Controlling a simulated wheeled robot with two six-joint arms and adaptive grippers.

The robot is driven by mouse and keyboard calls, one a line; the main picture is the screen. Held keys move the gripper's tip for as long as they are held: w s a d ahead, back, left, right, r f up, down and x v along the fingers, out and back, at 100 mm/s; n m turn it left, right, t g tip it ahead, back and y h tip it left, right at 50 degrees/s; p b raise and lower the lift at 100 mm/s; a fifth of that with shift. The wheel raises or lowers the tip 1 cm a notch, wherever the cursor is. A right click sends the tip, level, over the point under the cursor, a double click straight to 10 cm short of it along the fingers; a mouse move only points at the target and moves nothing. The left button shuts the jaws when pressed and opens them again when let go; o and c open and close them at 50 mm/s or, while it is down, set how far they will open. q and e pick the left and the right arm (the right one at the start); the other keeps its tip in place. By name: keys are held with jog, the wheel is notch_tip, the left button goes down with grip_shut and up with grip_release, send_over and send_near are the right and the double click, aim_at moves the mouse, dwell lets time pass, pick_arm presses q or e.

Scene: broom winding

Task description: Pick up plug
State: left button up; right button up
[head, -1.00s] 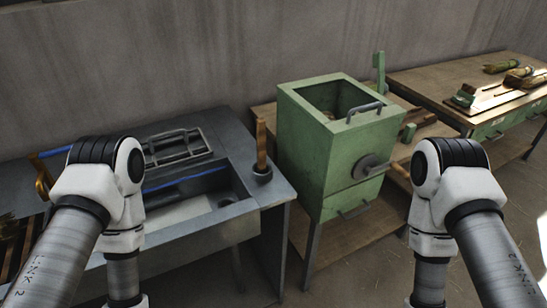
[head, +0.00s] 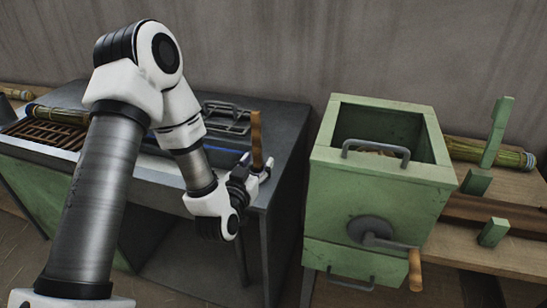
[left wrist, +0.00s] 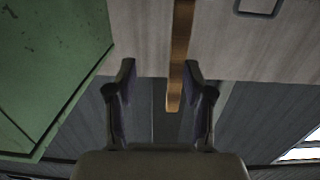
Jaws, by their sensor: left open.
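The plug (head: 256,138) has an upright wooden handle and stands near the right end of the grey metal sink table (head: 290,125). Its lower end is hidden by my left gripper in the head view. My left gripper (head: 259,174) is open and empty, with its fingers at the lower part of the handle. In the left wrist view the wooden handle (left wrist: 181,45) runs down to between the open fingers of the left gripper (left wrist: 157,75), closer to the right finger. I cannot tell whether they touch. My right gripper is out of view.
A green box machine (head: 380,185) with an open top and a side crank stands right of the sink table, across a gap. A metal rack (head: 226,115) lies behind the plug. A wooden bench (head: 510,240) with green blocks is at the right.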

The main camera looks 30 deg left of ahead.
aim_at(256, 142)
pick_arm(q)
jog(key=shift+w+a+r+t+y+p, duration=0.15)
jog(key=shift+w+a+r, duration=0.2)
jog(key=shift+a+r, duration=0.2)
jog(key=shift+w+a+r+t+y+p, duration=0.15)
jog(key=shift+w+a+r, duration=0.2)
jog(key=shift+a+r, duration=0.15)
jog(key=shift+w+a+r, duration=0.15)
jog(key=shift+a+r, duration=0.05)
jog(key=p+x, duration=0.1)
jog(key=x, duration=0.3)
jog(key=shift+w+a+f, duration=0.2)
jog(key=shift+w, duration=0.15)
jog(key=shift+s, duration=0.15)
grip_shut()
